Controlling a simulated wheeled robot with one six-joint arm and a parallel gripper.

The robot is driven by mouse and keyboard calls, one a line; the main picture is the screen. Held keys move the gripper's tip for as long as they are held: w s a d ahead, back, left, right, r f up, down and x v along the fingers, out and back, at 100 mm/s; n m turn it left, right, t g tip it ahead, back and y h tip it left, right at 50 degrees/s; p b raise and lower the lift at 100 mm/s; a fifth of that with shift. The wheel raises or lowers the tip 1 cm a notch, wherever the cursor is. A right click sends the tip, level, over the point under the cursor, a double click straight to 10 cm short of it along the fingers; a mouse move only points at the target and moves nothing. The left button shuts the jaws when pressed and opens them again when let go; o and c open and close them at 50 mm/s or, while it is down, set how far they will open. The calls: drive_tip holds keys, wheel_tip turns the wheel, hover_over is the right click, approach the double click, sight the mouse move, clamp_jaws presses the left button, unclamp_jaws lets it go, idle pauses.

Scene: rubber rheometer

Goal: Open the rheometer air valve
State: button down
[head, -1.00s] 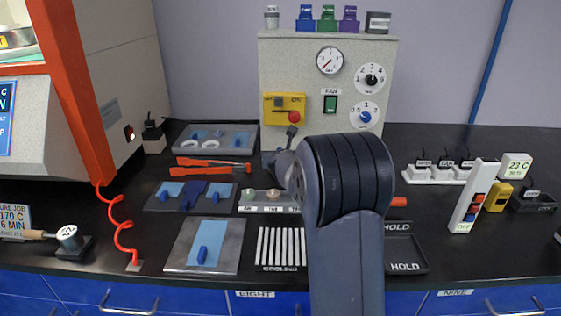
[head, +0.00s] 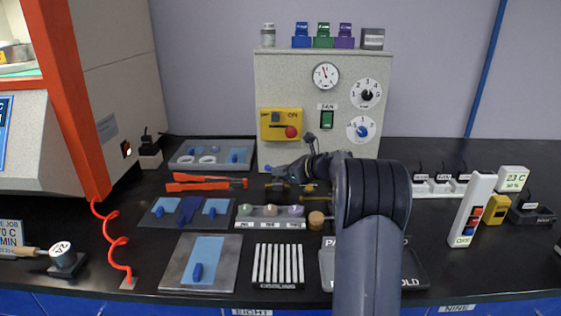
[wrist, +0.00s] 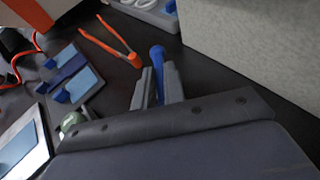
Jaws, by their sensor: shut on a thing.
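The valve's blue lever (wrist: 157,58) lies between the two grey fingers of my gripper (wrist: 157,85) in the wrist view. The fingers are shut on it, and its rounded blue end sticks out beyond them. In the head view my gripper (head: 284,171) is low in front of the grey panel box (head: 300,88), with a small blue tip (head: 268,168) showing at its end. Brass fittings (head: 279,185) show just below it. My gripper and arm hide part of the valve. The round pressure gauge (head: 326,76) has its needle pointing up and slightly left.
Orange-handled tongs (head: 205,182) lie left of my gripper. A rack with several round pieces (head: 270,216) and a slotted cooling rack (head: 278,266) stand in front. A tray (head: 211,141) sits at the back left.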

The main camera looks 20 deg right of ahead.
drive_tip(key=n+y+p, duration=0.1)
drive_tip(key=p, duration=0.1)
drive_tip(key=n+g+y+p, duration=0.1)
drive_tip(key=p, duration=0.1)
drive_tip(key=shift+w+d+r, duration=0.15)
drive_tip(key=shift+r, duration=0.2)
drive_tip(key=n+g+p, duration=0.1)
drive_tip(key=n+y+p, duration=0.1)
drive_tip(key=p, duration=0.1)
drive_tip(key=shift+w+f+g, duration=0.1)
drive_tip(key=shift+f+g, duration=0.1)
drive_tip(key=shift+g, duration=0.2)
drive_tip(key=shift+f+y+p, duration=0.1)
drive_tip(key=shift+y+p, duration=0.2)
drive_tip(key=shift+p, duration=0.1)
drive_tip(key=c, duration=1.5)
unclamp_jaws()
drive_tip(key=shift+d, duration=0.1)
drive_tip(key=v, duration=0.7)
drive_tip(key=shift+d, duration=0.15)
drive_tip(key=shift+c, duration=0.3)
